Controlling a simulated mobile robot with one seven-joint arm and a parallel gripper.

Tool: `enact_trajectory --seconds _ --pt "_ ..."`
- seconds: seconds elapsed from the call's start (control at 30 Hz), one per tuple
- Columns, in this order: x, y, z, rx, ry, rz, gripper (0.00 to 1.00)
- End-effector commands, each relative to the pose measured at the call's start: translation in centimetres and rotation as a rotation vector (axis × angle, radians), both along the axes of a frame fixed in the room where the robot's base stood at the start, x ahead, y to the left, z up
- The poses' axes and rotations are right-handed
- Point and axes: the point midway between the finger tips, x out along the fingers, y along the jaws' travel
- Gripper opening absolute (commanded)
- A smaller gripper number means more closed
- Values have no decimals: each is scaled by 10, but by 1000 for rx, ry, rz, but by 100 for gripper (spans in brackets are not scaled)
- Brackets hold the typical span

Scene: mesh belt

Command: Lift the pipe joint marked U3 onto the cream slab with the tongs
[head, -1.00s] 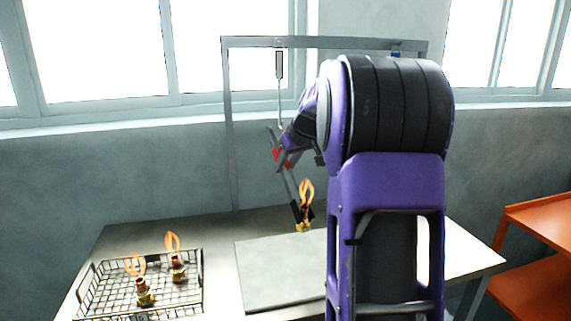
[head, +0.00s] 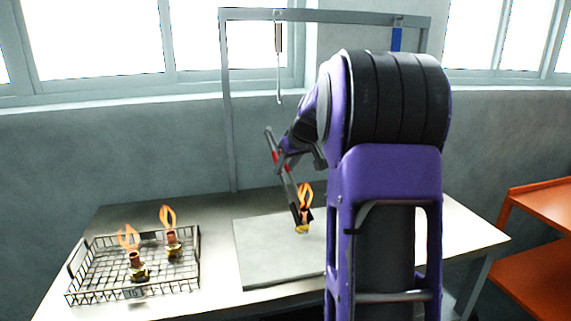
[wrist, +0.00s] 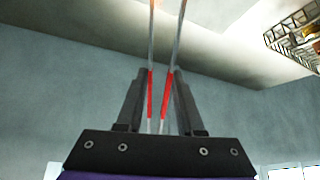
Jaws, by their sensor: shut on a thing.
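My gripper (head: 284,160) is shut on the tongs (head: 287,186), by their red grips. In the wrist view the gripper (wrist: 160,76) has the two red grips (wrist: 165,95) between its fingers, with the metal arms reaching away. The dark tong tips are at a brass-and-copper pipe joint (head: 303,226) with an orange loop on top. It stands upright over the far part of the cream slab (head: 265,262); I cannot tell if it touches. Its marking is not readable. Two similar joints, a near one (head: 137,269) and a far one (head: 173,245), stand in the wire basket (head: 188,284).
A grey frame (head: 228,120) rises behind the table, with a hook (head: 279,75) and a blue item (head: 396,40) hanging from it. An orange shelf (head: 540,205) stands at the right. The slab's near left part is bare. My arm hides its right side.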

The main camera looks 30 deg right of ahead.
Motion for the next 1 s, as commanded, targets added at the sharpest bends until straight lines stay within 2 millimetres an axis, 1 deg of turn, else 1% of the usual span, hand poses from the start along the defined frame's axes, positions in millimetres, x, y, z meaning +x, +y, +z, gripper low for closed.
enact_trajectory --seconds 0.1,0.37,0.4,0.43,1.0 --pt "0 0 -5 -1 -3 -1 0" --pt "0 0 -5 -1 -3 0 0" --pt "0 0 -5 -1 -3 -1 38" --pt "0 0 -5 -1 -3 0 44" --pt "0 0 -6 -1 -1 -1 44"
